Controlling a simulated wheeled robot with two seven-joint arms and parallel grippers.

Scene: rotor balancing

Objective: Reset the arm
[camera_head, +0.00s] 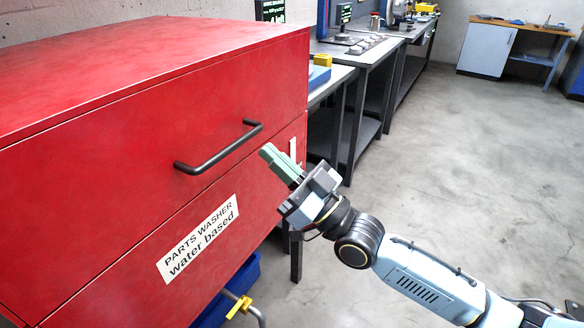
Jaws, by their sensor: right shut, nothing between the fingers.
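My right gripper (270,153) reaches in from the lower right, at the end of my light blue and black right arm (425,278). Its greenish fingers are shut with nothing between them. They point up and left toward the red parts washer (70,215), just right of and below the black bar handle (220,149) on its upper front. The fingers look apart from the handle. The parts washer's upper part looks closed. My left gripper is not in this view.
A white label (200,238) marks the washer's lower front. A blue container (228,290) and a yellow valve handle (238,306) sit below it. Workbenches (362,55) line the wall behind. A cabinet bench (487,50) stands at the far right. Open grey floor (480,150) lies to the right.

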